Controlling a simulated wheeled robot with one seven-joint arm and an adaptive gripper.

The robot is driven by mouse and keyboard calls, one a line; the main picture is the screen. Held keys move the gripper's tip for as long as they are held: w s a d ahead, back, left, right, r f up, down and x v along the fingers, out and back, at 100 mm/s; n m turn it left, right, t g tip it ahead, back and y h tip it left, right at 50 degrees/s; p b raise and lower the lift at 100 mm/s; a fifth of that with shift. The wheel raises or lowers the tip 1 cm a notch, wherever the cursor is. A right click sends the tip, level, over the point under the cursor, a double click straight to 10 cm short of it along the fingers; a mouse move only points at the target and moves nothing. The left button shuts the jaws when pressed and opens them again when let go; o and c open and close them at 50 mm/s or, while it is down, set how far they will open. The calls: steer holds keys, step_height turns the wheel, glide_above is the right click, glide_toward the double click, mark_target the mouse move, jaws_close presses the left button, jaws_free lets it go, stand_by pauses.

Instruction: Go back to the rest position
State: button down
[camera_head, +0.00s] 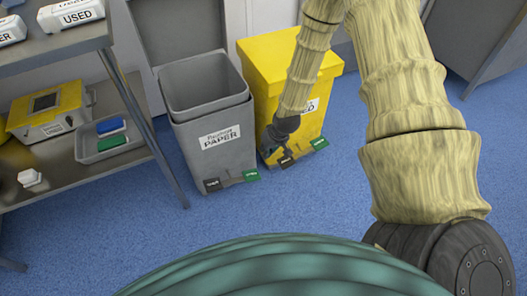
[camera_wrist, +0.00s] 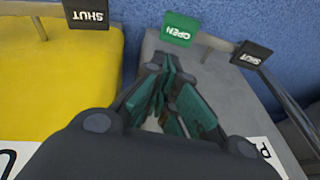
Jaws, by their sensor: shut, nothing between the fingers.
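My gripper (camera_head: 269,146) hangs low in front of the yellow bin (camera_head: 262,72), near its left edge and beside the grey paper bin (camera_head: 216,148). In the wrist view my gripper (camera_wrist: 178,92) shows its green-padded fingers drawn together, with nothing held. The wrist view has the yellow bin (camera_wrist: 60,80) at left and the grey bin (camera_wrist: 235,100) at right. The green OPEN pedal (camera_wrist: 180,28) appears just beyond the fingertips; I cannot tell whether they touch it. My arm (camera_head: 310,50) reaches down in front of the yellow bin.
The grey bin stands open at the top, and the yellow bin's lid is down. Black and green pedals (camera_head: 250,175) stick out at the bins' feet. A metal shelf cart (camera_head: 145,120) stands at left with a tray (camera_head: 88,152). Blue floor (camera_head: 320,205) is clear in front.

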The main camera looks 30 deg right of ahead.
stand_by(0.5)
steer(key=s+a+f+g+h, duration=0.15)
steer(key=s+a, duration=0.25)
steer(key=s, duration=0.7)
steer(key=s+a+f+n+g, duration=0.1)
steer(key=s+a+f, duration=0.15)
steer(key=s, duration=0.75)
steer(key=s+a+f+g, duration=0.15)
steer(key=s+a, duration=0.25)
steer(key=s, duration=0.7)
step_height(320, 180, up, 31)
steer(key=p, duration=3.2)
steer(key=shift+r, duration=0.2)
